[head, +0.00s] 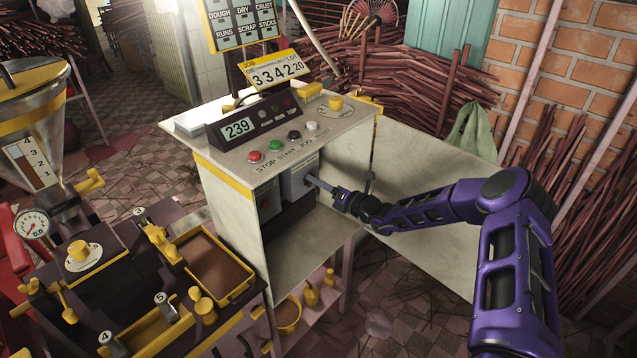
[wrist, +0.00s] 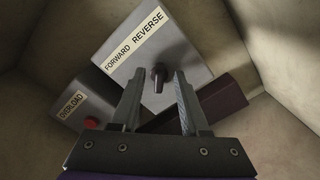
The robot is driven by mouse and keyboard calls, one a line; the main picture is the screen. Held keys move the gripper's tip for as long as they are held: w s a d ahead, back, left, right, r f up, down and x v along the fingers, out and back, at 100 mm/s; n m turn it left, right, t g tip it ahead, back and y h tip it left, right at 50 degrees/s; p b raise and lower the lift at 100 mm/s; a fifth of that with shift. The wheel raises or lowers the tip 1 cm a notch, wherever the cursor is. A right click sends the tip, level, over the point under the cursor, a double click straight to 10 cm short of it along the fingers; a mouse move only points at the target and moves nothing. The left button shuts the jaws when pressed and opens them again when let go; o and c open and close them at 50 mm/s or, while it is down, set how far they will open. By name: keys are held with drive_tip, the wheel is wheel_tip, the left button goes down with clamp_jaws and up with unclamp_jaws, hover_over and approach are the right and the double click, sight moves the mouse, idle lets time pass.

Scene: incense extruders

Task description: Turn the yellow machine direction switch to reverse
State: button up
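The direction switch is a dark knob (wrist: 160,77) on a grey box (wrist: 178,52) labelled FORWARD and REVERSE in the wrist view. Its label appears tilted, with REVERSE at the upper right. I cannot tell which word the knob points to. My gripper (wrist: 160,90) is open, with one finger on each side of the knob in the picture; contact is not clear. In the head view my gripper (head: 317,183) reaches into the open side of the yellow-trimmed machine (head: 228,212), at the grey switch box (head: 299,180). The knob is hidden there.
An OVERLOAD box (wrist: 78,108) with a red button is left of the switch box in the wrist view. A dark purple block (wrist: 222,103) lies right. Cabinet walls (wrist: 268,35) close in around. The machine's top panel (head: 310,125) with buttons overhangs my gripper.

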drive_tip(key=v, duration=1.7)
drive_tip(key=shift+s+d+p, duration=0.2)
drive_tip(key=shift+p, duration=0.25)
